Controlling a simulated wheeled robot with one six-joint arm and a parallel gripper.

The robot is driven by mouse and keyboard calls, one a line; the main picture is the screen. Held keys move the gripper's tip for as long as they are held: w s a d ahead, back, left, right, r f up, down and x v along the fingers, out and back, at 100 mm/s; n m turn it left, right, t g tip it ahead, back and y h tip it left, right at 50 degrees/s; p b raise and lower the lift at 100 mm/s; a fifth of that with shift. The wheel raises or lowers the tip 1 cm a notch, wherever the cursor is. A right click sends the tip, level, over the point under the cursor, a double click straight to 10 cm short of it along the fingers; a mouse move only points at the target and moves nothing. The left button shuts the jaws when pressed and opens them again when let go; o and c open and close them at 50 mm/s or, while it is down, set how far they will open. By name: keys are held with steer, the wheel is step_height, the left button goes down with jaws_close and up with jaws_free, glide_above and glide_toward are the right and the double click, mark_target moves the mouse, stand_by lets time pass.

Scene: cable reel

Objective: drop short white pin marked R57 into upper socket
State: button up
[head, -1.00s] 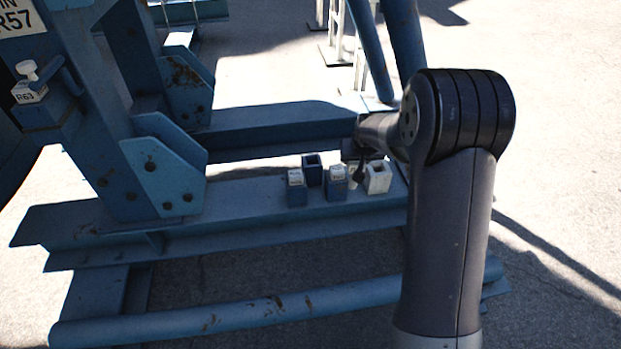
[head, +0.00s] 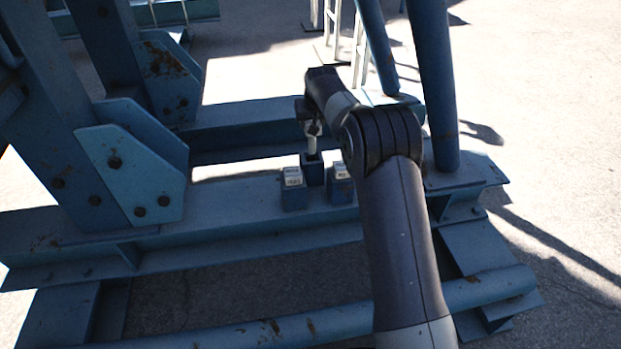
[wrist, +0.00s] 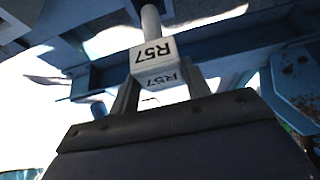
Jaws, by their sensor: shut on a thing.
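The short white pin (wrist: 157,63) has a square head marked R57 on two faces and a round shaft. My gripper (wrist: 160,92) is shut on its head in the wrist view. In the head view my gripper (head: 313,128) holds the pin (head: 312,144) upright, shaft down, over a dark blue open box (head: 313,171) on the beam. I cannot tell whether the shaft's tip is inside the box or just above it. The upper socket on the post is not clearly in view now.
Two blue blocks with white label tops, one left (head: 293,190) and one right (head: 341,186), stand close beside the open box. The blue frame beam (head: 230,220) runs beneath them. Light blue gusset plates (head: 130,175) stand left, diagonal tubes (head: 435,90) right.

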mark_target(313, 146)
steer(key=shift+w+a, duration=0.15)
step_height(313, 146, down, 10)
steer(key=shift+r+b, duration=0.25)
steer(key=shift+b, duration=0.9)
steer(key=shift+f, duration=0.2)
steer(key=o, duration=1.3)
steer(key=shift+f+b, duration=0.1)
steer(key=shift+b, duration=0.2)
